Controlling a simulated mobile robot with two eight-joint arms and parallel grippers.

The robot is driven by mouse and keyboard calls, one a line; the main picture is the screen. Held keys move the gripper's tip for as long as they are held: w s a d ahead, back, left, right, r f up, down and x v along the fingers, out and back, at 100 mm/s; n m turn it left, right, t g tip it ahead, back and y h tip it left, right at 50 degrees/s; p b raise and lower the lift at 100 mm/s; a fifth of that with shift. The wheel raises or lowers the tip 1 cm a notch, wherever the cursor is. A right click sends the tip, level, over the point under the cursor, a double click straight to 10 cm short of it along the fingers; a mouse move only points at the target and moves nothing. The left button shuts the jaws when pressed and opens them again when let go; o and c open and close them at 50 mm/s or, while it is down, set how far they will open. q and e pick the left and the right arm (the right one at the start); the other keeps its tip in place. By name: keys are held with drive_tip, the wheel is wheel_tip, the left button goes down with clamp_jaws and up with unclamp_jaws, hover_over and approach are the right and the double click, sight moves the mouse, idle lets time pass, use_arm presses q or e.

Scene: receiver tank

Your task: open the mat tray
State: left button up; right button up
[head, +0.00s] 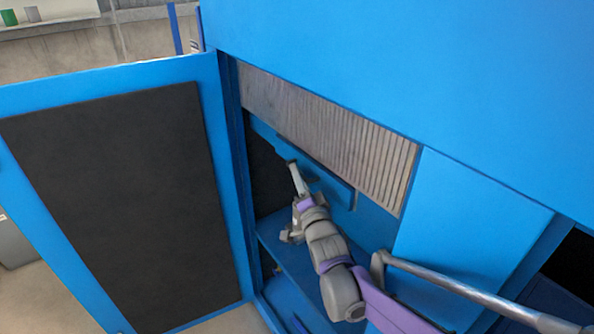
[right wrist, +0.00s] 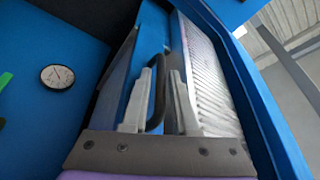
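A blue cabinet (head: 400,75) has an opening with a grey ribbed strip (head: 330,130) along its top. Below the strip is a blue panel (head: 335,182), which looks like the front of the mat tray. My right gripper (head: 294,168) reaches into the opening beside this panel. In the right wrist view, a dark looped handle (right wrist: 158,92) stands between the two fingers of my right gripper (right wrist: 163,85). The fingers look apart with a narrow gap around its bar; firm contact does not show. The ribbed strip is to the right there (right wrist: 208,80). My left gripper is not in view.
A blue door with a black panel (head: 115,200) stands open at the left. A blue shelf (head: 300,255) lies below my right gripper. A grey metal bar (head: 460,288) crosses the lower right. A round gauge (right wrist: 57,77) shows on a blue wall.

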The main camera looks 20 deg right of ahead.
drive_tip(key=shift+w+r, duration=0.15)
drive_tip(key=shift+w, duration=0.5)
clamp_jaws()
idle(1.0)
